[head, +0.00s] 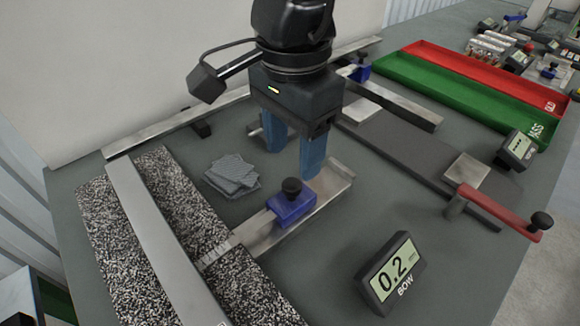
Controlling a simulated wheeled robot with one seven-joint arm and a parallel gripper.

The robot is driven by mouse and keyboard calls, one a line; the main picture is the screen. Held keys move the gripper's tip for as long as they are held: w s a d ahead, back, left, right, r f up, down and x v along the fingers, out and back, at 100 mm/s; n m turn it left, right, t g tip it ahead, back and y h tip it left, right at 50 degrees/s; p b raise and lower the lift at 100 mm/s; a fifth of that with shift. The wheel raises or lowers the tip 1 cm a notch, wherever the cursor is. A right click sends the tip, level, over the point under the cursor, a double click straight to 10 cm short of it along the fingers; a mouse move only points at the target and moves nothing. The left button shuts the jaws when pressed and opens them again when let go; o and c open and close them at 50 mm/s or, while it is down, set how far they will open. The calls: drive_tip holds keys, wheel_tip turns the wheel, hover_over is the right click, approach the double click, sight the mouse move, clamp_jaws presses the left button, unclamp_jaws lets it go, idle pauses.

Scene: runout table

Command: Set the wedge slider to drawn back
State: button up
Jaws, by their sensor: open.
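A blue slider block (290,208) with a black knob (291,187) sits on a short metal rail (322,198) in the middle of the table; I take it to be the wedge slider. A flat metal tongue (222,252) reaches from its left side toward the long metal bar (160,245) on the speckled slab. My gripper (294,161) points down just above and behind the knob, with its blue fingers apart and nothing between them. The right finger hangs close to the block; whether it touches the rail is unclear.
Grey cloths (232,175) lie left of the slider. A display reading 0.2 BOW (391,273) stands at the front. A red lever (500,212) sits at the right, with green (450,97) and red (490,78) trays behind. Another blue block (360,73) is at the back.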

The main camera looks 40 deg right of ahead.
sight(292, 183)
drive_tip(key=shift+f, duration=2.65)
drive_tip(key=shift+c, duration=0.4)
clamp_jaws()
